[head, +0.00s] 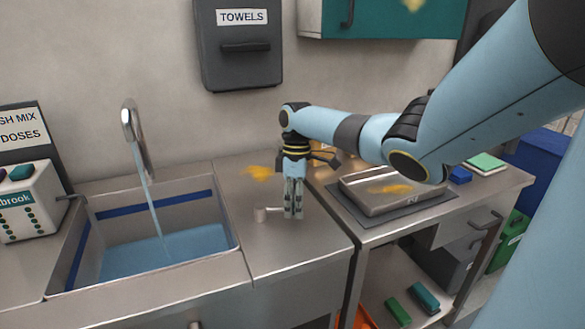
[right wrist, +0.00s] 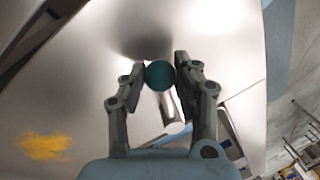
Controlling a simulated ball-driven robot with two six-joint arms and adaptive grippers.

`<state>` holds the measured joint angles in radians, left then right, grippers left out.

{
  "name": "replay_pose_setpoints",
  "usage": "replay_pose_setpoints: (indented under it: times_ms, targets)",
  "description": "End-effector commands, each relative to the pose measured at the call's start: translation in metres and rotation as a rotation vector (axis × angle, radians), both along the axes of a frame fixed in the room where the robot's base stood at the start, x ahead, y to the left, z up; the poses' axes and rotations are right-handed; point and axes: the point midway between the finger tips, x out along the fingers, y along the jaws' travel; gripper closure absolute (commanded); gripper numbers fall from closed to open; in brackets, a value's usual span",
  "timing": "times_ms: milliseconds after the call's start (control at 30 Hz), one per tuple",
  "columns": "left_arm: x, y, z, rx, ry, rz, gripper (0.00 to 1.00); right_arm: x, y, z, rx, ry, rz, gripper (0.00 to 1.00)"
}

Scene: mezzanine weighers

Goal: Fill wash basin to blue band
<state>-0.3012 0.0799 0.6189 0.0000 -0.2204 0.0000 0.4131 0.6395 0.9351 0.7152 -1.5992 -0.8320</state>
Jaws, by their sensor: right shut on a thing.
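The wash basin (head: 205,212) is sunk in the steel counter at the left. The blue band (head: 155,204) runs round its inner walls. Water (head: 165,252) lies in the basin, its surface below the band at the back wall. A stream falls from the curved spout (head: 130,118) into it. My right gripper (head: 293,212) points down over the counter right of the basin, at the tap lever (head: 261,214). In the right wrist view its fingers (right wrist: 160,80) are shut on the lever's round teal knob (right wrist: 159,75). My left gripper is out of view.
A towel dispenser (head: 240,45) hangs on the wall. A flat scale (head: 390,188) sits on the bench at right. Yellow smears float over the view. The counter front of the lever is clear.

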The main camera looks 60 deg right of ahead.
Motion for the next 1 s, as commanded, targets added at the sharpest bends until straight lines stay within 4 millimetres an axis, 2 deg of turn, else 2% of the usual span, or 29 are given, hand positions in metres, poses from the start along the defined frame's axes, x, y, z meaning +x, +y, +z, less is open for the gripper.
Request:
replay_pose_setpoints:
  times_ms: [267,300,467,767,867,1000]
  targets:
    - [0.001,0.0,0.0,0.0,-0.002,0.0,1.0,0.002,-0.002,0.002,-0.006,-0.004,0.001,1.0]
    - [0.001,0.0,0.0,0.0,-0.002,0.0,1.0,0.002,-0.002,0.002,-0.005,-0.005,0.001,0.68]
    - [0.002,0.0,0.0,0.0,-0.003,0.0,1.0,0.001,-0.002,0.002,-0.004,-0.003,0.0,0.47]
    - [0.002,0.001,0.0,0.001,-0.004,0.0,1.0,0.001,-0.001,0.002,-0.003,-0.001,0.0,0.45]
    - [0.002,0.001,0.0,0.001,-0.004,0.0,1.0,0.002,-0.004,0.011,-0.005,-0.003,0.0,0.45]
    - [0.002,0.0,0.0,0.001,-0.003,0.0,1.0,0.004,-0.009,0.037,-0.006,-0.004,0.001,0.45]
